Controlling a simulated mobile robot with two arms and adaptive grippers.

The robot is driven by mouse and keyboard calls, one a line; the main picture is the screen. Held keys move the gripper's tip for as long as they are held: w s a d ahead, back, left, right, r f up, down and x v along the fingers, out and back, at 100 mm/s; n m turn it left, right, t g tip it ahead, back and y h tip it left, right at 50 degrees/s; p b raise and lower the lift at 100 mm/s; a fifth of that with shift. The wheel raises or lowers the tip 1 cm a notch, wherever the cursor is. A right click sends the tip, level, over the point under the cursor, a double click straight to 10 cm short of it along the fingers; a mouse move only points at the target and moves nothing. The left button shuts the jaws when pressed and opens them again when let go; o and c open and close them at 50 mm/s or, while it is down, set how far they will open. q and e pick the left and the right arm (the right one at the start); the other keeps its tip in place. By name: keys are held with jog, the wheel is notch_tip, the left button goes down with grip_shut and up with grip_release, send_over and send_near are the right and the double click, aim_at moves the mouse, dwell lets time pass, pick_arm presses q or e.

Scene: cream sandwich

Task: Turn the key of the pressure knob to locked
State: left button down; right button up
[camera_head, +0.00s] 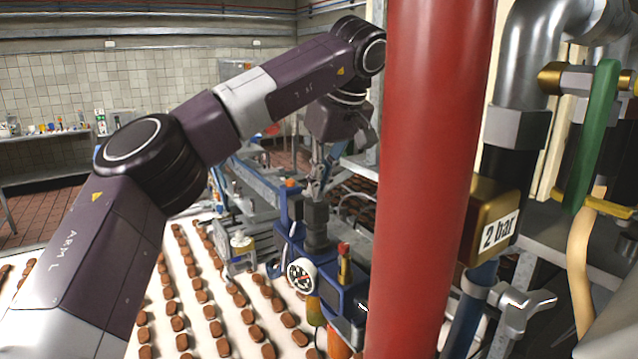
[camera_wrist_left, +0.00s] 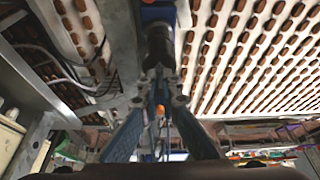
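The pressure knob (camera_head: 316,226) is a dark grey upright piece on top of a blue unit (camera_head: 340,272) with a round white gauge (camera_head: 301,275). My left gripper (camera_head: 316,188) points down from above, its fingertips right at the knob's top. In the left wrist view the two fingers (camera_wrist_left: 158,84) converge on the dark knob (camera_wrist_left: 159,46). The key is hard to make out between the tips. I cannot tell whether the fingers are closed on it. The knob's locked or unlocked marking is not readable. My right gripper is not in view.
A thick red pipe (camera_head: 425,180) stands upright just right of the unit. A brass block labelled "2 bar" (camera_head: 497,232), steel pipe and a green handle (camera_head: 594,135) are farther right. A white conveyor (camera_head: 190,318) with rows of brown sandwiches runs below.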

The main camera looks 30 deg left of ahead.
pick_arm(q)
jog(key=shift+m, duration=0.4)
jog(key=m+t, duration=0.1)
jog(key=m, duration=0.1)
jog(key=m+t+h, duration=0.1)
jog(key=m, duration=0.2)
jog(key=shift+s+a+m+h, duration=0.15)
jog(key=shift+m+h, duration=0.15)
jog(key=m, duration=0.2)
jog(key=m+h, duration=0.1)
jog(key=m, duration=0.1)
jog(key=shift+a+t+h, duration=0.15)
jog(key=shift+t+h, duration=0.15)
jog(key=m+h, duration=0.1)
jog(key=m, duration=0.2)
jog(key=m+h, duration=0.1)
jog(key=m, duration=0.2)
jog(key=shift+a, duration=0.15)
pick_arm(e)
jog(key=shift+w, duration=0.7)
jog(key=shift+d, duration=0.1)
pick_arm(q)
jog(key=c, duration=2.2)
grip_release()
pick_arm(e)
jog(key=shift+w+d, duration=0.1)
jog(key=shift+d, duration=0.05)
